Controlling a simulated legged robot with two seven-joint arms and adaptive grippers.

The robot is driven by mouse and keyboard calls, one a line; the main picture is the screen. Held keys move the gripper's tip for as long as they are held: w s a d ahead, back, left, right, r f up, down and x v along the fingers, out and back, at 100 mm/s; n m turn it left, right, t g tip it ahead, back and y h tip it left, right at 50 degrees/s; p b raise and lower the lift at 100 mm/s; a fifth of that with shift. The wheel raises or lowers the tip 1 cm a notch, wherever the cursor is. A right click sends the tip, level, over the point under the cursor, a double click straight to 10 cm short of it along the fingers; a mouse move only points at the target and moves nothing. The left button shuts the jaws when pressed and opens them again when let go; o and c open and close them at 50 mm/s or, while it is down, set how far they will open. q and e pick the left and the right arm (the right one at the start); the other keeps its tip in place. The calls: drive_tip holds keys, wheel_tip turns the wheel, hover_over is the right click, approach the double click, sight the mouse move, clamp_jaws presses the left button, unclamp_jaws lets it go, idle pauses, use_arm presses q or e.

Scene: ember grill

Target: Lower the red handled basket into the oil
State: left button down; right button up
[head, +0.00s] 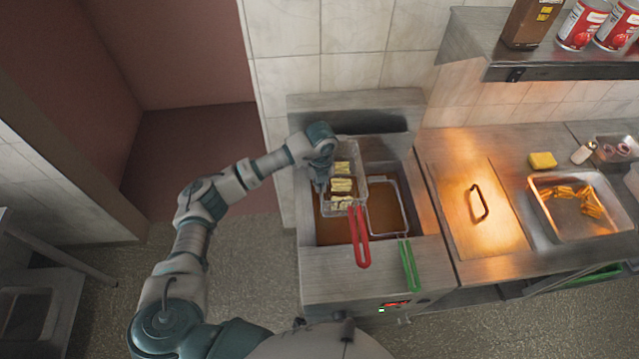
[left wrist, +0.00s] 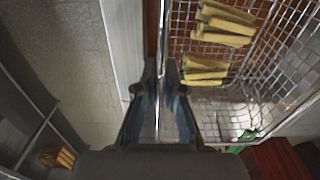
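The red handled basket (head: 360,195) is a wire basket with several pale yellow sticks in it. It is over the left part of the fryer well, and its red handle (head: 361,238) points toward the front. My left gripper (head: 321,186) is at the basket's left side, pointing down. In the left wrist view its fingertips (left wrist: 161,70) are close together on either side of the basket's thin metal rim, and look shut on it. The basket (left wrist: 255,60) and its sticks lie right of the fingers there. Brown oil (head: 334,232) shows in the well below. My right gripper is out of view.
An empty basket with a green handle (head: 410,265) sits right beside the red handled one. Right of the fryer are a metal lid (head: 460,215) and a tray (head: 600,229) of fries. A shelf (head: 500,65) with cans juts out at the upper right.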

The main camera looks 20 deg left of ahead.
use_arm(q)
drive_tip(key=shift+d, duration=0.25)
drive_tip(key=c, duration=1.2)
unclamp_jaws()
drive_tip(key=shift+c, duration=0.2)
drive_tip(key=shift+a, duration=0.35)
wheel_tip(320, 180, up, 12)
drive_tip(key=shift+w+f, duration=0.1)
drive_tip(key=shift+w, duration=0.05)
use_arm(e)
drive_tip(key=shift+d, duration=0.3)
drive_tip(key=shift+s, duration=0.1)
